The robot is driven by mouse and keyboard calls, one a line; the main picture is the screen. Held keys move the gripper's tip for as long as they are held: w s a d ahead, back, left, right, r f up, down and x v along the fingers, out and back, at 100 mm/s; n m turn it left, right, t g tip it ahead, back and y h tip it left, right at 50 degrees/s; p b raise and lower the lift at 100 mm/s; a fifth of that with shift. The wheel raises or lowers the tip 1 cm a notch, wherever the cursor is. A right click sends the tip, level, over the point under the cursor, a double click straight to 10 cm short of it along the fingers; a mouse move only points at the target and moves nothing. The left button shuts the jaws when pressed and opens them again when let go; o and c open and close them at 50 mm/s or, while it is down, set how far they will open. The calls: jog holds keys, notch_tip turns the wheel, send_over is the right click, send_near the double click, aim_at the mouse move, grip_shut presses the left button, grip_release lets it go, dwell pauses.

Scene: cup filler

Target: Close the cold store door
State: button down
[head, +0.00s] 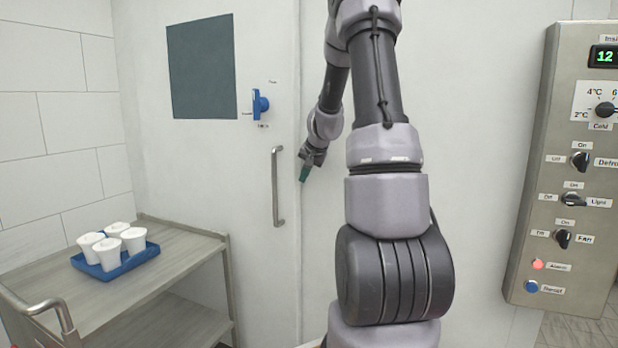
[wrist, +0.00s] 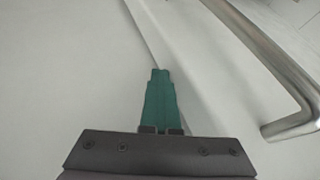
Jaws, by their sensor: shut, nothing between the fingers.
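The cold store door (head: 200,165) is a white panel with a dark window (head: 201,66) and a vertical metal handle (head: 278,187). In the head view the door looks closed or nearly closed against the white wall to its right; I cannot tell if it is latched. My gripper (head: 304,173) is just right of the handle, near the door's right edge. In the wrist view its green fingers (wrist: 159,90) are together and empty, beside the seam, and the handle (wrist: 265,60) shows at the right. I cannot tell if the fingertips touch the door.
A blue latch knob (head: 260,103) sits on the door above the handle. A grey cart (head: 180,262) at the left holds a blue tray (head: 118,268) with several white cups. A metal control panel (head: 575,210) with switches is on the wall at the right.

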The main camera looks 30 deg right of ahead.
jog(key=w+a, duration=0.7)
jog(key=w, duration=0.1)
jog(key=shift+w, duration=0.15)
jog(key=shift+r, duration=0.1)
